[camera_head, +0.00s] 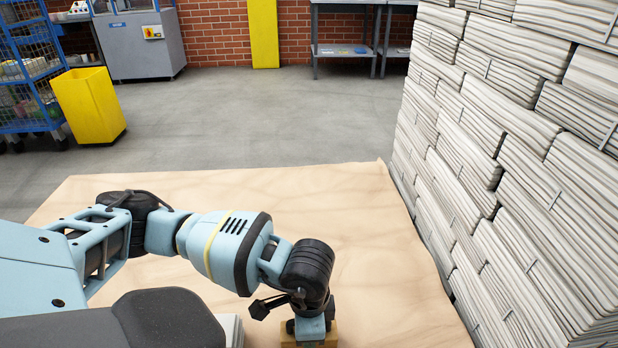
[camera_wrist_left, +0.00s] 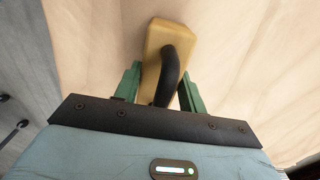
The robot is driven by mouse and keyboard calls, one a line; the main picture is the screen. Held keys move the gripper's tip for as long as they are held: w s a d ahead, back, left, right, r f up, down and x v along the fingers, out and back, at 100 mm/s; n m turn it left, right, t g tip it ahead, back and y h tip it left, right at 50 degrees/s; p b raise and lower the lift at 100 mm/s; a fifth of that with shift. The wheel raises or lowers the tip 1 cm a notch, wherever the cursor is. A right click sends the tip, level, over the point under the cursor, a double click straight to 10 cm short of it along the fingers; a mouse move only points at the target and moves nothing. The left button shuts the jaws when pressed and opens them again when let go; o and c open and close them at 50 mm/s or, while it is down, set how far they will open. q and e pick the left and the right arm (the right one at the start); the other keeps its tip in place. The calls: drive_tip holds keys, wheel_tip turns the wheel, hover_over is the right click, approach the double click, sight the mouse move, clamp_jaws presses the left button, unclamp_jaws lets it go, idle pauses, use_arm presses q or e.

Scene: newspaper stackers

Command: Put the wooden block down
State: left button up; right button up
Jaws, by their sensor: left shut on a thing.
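The wooden block (camera_wrist_left: 158,38) is pale yellow with a curved black handle (camera_wrist_left: 172,72) in the left wrist view. My left gripper (camera_wrist_left: 161,82) has its green fingers on either side of the handle and is shut on the block. In the head view, only a small part of the block (camera_head: 331,334) shows at the bottom edge, below my left gripper (camera_head: 309,327). The block is over the brown paper sheet (camera_head: 345,205); I cannot tell whether it touches it. My right gripper is not in view.
A tall wall of stacked newspaper bundles (camera_head: 480,140) stands along the right side of the sheet. A yellow bin (camera_head: 90,105), a blue wire cart (camera_head: 28,70) and a grey machine (camera_head: 140,45) stand at the back left. Most of the sheet is bare.

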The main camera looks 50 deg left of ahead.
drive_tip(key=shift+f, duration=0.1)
use_arm(q)
drive_tip(key=o, duration=1)
drive_tip(key=shift+o, duration=0.6)
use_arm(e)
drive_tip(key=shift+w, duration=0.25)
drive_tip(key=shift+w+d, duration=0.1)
use_arm(q)
drive_tip(key=shift+r, duration=0.15)
wheel_tip(320, 180, up, 12)
drive_tip(key=shift+f+p, duration=0.1)
drive_tip(key=shift+p, duration=1.05)
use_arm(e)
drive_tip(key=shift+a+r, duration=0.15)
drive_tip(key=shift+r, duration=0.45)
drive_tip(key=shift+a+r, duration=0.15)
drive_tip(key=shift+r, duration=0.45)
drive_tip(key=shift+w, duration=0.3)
